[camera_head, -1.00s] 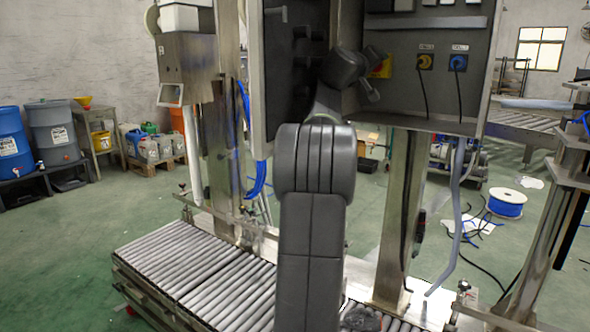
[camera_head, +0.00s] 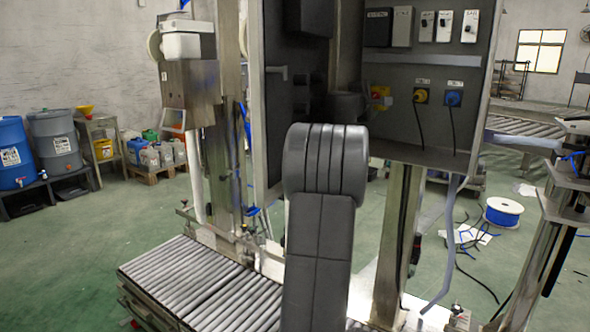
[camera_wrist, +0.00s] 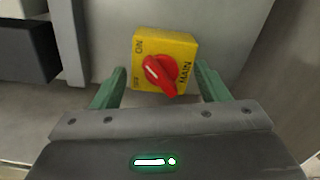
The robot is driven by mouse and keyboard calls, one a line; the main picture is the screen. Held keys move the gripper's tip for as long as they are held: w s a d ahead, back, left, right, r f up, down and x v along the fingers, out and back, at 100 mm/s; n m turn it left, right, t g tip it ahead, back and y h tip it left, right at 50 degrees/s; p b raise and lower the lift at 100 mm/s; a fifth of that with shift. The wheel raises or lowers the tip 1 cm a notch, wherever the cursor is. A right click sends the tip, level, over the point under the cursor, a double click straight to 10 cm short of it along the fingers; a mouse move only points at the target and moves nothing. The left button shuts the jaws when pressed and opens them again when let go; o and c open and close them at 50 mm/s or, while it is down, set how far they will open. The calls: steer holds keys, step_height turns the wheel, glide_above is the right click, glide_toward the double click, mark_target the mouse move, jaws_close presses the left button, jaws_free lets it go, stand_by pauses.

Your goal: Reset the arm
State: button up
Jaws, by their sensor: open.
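My gripper (camera_wrist: 160,70) is open in the wrist view, with one green finger on each side of a yellow switch box (camera_wrist: 186,48) and nothing held. The box carries a red rotary knob (camera_wrist: 161,75), its handle slanting from upper left to lower right. The fingers appear apart from the knob. In the head view the yellow and red switch (camera_head: 380,97) is on the back panel of the open cabinet. My arm (camera_head: 322,215) rises in the middle of that view, and my gripper is not clearly visible there.
The cabinet's open door (camera_head: 285,110) stands close left of my arm. Yellow (camera_head: 421,95) and blue (camera_head: 453,98) sockets with cables are right of the switch. A roller conveyor (camera_head: 205,285) lies below. A dark box (camera_wrist: 25,50) is at the wrist view's left.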

steer(key=n+p, duration=0.5)
steer(key=shift+r, duration=0.15)
steer(key=shift+a, duration=0.1)
stand_by(0.4)
